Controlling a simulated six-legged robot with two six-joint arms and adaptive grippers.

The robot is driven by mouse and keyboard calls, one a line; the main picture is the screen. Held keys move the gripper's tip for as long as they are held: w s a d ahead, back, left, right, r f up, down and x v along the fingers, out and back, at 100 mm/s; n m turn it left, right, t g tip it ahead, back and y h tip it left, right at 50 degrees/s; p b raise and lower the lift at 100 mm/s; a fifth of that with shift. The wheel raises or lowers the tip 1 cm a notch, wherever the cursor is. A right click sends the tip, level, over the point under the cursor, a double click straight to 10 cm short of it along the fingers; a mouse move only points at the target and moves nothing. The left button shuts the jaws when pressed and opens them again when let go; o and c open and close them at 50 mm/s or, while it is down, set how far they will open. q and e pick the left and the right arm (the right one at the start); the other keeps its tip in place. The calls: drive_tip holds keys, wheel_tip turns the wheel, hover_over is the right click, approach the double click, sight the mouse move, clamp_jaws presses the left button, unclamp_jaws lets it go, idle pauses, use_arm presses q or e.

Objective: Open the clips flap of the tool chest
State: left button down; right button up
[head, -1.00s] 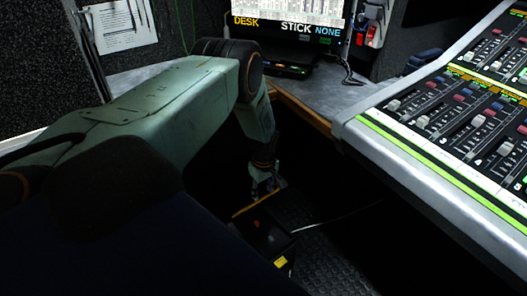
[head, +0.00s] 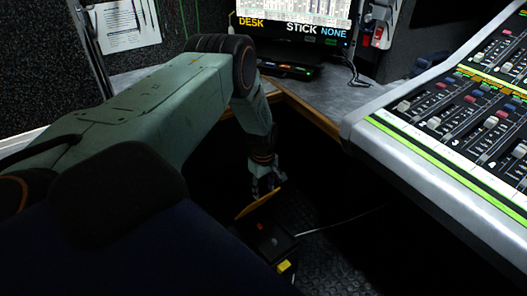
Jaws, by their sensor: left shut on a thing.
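The tool chest (head: 270,240) is a dark box on the floor below the desk, with a small red mark and a yellow patch on it. Its flap (head: 256,204) shows as a yellow-orange strip, tilted with its right end higher. My left gripper (head: 267,186) reaches down from above and is shut on the flap at its upper right part. The flap stands raised at an angle over the chest. The chest's left side and inside are dark and partly hidden by a dark seat-like shape in front. My right gripper is not in view.
A mixing desk (head: 450,140) with faders fills the right side. A grey desktop (head: 325,95) with a wooden edge and a monitor (head: 295,15) is at the back. A pale cable (head: 340,221) runs over the ribbed floor (head: 325,255) right of the chest.

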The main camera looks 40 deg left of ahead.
use_arm(q)
drive_tip(key=shift+s+a+f, duration=0.15)
drive_tip(key=shift+s, duration=0.05)
idle(0.6)
drive_tip(key=c, duration=1)
unclamp_jaws()
drive_tip(key=shift+c, duration=0.2)
drive_tip(key=o, duration=0.4)
drive_tip(key=shift+w+f, duration=0.2)
drive_tip(key=shift+r, duration=0.65)
wheel_tip(320, 180, up, 11)
drive_tip(key=shift+r, duration=0.1)
